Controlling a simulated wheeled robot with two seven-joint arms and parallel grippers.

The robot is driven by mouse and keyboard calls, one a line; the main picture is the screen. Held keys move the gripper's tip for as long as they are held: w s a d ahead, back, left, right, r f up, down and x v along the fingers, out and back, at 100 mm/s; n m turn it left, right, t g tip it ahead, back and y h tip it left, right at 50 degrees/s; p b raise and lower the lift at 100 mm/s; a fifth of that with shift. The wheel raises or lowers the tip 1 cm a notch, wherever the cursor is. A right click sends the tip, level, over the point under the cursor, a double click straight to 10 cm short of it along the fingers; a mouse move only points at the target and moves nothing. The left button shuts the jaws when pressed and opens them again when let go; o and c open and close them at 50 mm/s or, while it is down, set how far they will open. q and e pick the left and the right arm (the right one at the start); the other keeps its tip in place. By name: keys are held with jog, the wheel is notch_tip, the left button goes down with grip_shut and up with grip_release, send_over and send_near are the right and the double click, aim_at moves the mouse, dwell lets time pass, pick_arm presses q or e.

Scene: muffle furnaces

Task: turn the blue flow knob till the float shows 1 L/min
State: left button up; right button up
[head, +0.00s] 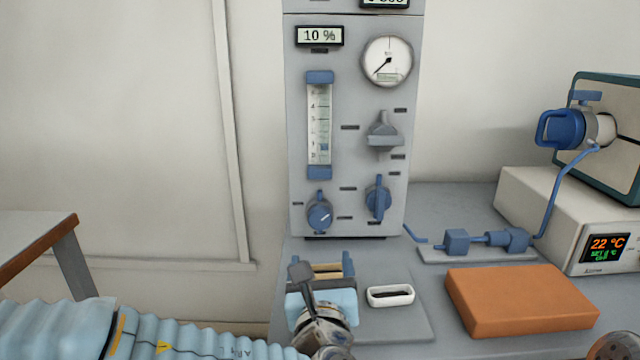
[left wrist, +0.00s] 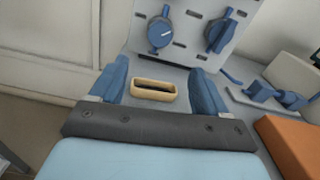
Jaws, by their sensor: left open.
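The blue flow knob (head: 319,214) with a white pointer mark sits low on the left of the grey panel, under the flow tube (head: 319,125). The tube has a numbered scale. A small bluish float (head: 323,147) seems to lie low in it, near the 1 mark, too small to read surely. My left gripper (head: 320,265) is open below and in front of the knob, touching nothing of it. In the left wrist view the knob (left wrist: 160,32) shows ahead, above the gap between the blue fingers (left wrist: 158,80).
A second blue knob (head: 378,197) is right of the flow knob. A tan dish (left wrist: 153,90) shows between my fingers, lower down on the bench. A white dish (head: 390,296), an orange block (head: 520,299) and blue tube fittings (head: 487,240) lie to the right.

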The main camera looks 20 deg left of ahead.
aim_at(320, 220)
pick_arm(q)
jog(key=shift+r+p, duration=0.3)
jog(key=shift+p, duration=0.2)
jog(key=shift+w+f, duration=0.1)
jog(key=shift+w, duration=0.1)
jog(key=x, duration=1.3)
jog(key=shift+w+a+p, duration=0.15)
jog(key=shift+w+p, duration=0.1)
jog(key=shift+p, duration=0.15)
pick_arm(e)
notch_tip(320, 220, up, 3)
jog(key=shift+a+f, duration=0.1)
jog(key=shift+a, duration=0.05)
pick_arm(q)
jog(key=c, duration=1)
jog(key=shift+f, duration=0.1)
jog(key=shift+c, duration=0.2)
jog(key=shift+m, duration=0.3)
pick_arm(e)
jog(key=shift+f, duration=0.15)
